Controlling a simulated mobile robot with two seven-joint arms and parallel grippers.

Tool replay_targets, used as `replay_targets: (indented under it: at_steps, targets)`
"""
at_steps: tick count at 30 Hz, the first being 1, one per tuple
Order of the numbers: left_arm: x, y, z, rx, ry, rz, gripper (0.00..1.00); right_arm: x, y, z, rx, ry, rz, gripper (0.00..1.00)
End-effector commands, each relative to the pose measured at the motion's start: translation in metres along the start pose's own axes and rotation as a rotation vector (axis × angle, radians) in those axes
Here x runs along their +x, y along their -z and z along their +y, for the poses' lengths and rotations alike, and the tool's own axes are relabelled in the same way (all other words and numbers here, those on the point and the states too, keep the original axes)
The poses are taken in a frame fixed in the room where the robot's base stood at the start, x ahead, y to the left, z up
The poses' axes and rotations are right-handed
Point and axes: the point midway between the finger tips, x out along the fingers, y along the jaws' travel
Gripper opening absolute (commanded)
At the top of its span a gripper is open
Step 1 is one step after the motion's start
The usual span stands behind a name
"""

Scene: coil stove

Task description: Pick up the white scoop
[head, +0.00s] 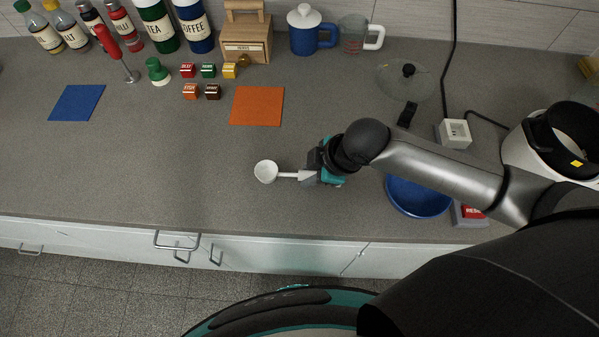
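The white scoop (265,172) is in the middle of the head view, over the front part of the grey counter. Its round bowl points left and its thin handle runs right to my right gripper (308,176). The gripper comes in from the right with its fingers at the handle's end, which they partly hide. I cannot tell whether the fingers are closed on the handle, or whether the scoop rests on the counter. My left gripper is not in view.
A blue bowl (418,197) lies partly under my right arm. An orange mat (257,106), a blue mat (77,103) and small spice cubes (190,91) lie farther back. The counter left of the scoop is clear.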

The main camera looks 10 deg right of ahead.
Motion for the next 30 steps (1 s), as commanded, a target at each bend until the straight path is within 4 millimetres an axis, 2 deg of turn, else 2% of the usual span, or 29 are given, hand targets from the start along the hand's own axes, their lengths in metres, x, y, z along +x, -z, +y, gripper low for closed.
replay_targets:
  at_steps: [1, 6, 30]
  targets:
    - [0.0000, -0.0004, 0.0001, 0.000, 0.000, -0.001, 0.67, -0.0002, 0.0000, 0.0000, 0.000, 0.000, 0.000, 0.19]
    - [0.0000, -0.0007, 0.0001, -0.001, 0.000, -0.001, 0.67, -0.0002, -0.0001, 0.0001, 0.000, 0.000, 0.000, 0.00]
    - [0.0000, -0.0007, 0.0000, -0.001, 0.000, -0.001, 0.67, -0.0003, -0.0001, 0.0001, 0.001, 0.000, 0.000, 0.00]
